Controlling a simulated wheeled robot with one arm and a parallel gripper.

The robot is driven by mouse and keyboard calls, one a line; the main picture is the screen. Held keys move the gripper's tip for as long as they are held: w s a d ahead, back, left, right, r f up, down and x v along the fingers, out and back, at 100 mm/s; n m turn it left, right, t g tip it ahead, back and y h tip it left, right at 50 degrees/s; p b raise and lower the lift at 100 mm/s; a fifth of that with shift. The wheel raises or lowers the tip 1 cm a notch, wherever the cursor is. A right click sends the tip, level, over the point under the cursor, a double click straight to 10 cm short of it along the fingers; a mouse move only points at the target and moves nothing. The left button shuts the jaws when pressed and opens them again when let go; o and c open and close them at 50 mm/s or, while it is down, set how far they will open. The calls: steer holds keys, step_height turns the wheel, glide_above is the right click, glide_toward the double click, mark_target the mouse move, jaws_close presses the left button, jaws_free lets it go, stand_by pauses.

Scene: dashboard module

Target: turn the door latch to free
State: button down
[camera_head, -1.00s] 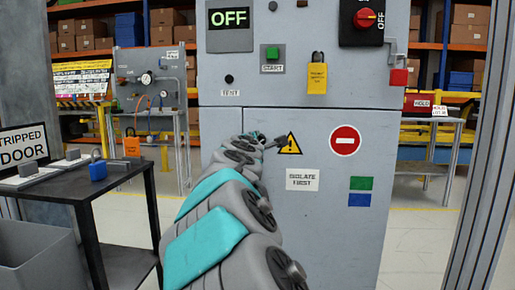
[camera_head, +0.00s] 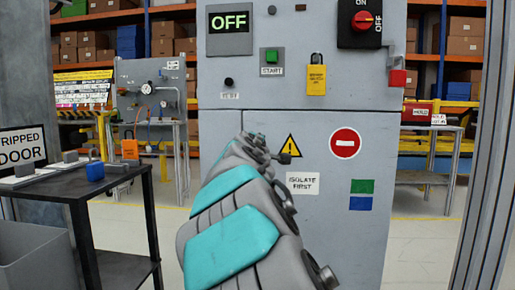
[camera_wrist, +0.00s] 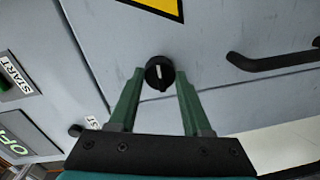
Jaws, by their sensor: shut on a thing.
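The door latch is a small round black knob (camera_wrist: 160,72) with a white mark, on the grey cabinet door (camera_head: 330,250). In the wrist view it sits between the two green fingers of my gripper (camera_wrist: 160,76), which are shut on it at their tips. The white mark runs nearly upright in that picture. In the head view my arm covers the latch and my fingers.
A black door handle (camera_wrist: 275,60) is right of the latch in the wrist view. The cabinet carries an OFF display (camera_head: 229,20), a red rotary switch (camera_head: 363,20) and a yellow padlock tag (camera_head: 316,80). A black table (camera_head: 110,185) with a blue padlock (camera_head: 95,171) stands left.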

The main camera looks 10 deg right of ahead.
stand_by(0.3)
steer(key=shift+c, duration=1.8)
jaws_free()
steer(key=shift+s, duration=0.1)
steer(key=v, duration=0.7)
steer(key=shift+s+p, duration=0.3)
steer(key=shift+p, duration=0.05)
steer(key=shift+a, duration=0.1)
